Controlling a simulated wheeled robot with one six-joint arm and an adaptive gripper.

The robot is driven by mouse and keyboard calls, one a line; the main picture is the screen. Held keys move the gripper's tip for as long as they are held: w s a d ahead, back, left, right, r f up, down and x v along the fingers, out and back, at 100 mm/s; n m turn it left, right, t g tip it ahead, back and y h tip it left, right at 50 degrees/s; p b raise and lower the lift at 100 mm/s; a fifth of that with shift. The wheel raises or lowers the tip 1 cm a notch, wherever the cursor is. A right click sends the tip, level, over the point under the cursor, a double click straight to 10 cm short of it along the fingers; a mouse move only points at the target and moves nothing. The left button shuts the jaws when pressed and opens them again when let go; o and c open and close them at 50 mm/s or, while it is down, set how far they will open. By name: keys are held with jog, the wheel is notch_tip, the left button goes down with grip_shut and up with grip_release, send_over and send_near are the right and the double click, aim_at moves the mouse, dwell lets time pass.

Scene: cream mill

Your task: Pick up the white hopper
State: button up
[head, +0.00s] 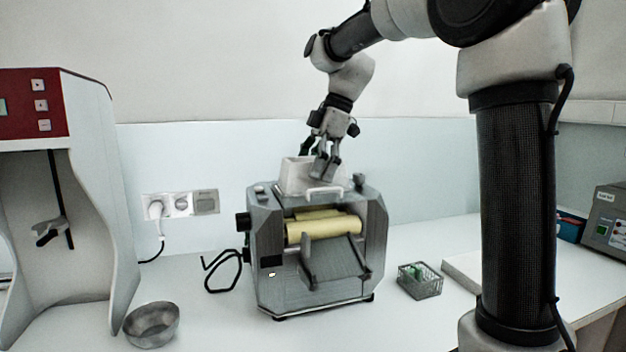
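The white hopper (296,178) sits upright on top of the grey roller mill (268,222), above its pale yellow rollers (323,227). My gripper (321,170) points down from above, with its fingers at the hopper's upper right side. The fingers cover part of the hopper's rim and right wall. I cannot tell whether the fingers are closed on the hopper wall or only beside it.
A metal bowl (151,325) stands front left, near a red and white machine (85,190). A small wire basket (420,283) stands right of the mill. Wall sockets (181,205) are behind.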

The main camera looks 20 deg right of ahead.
jog(key=c, duration=0.8)
jog(key=shift+r, duration=0.1)
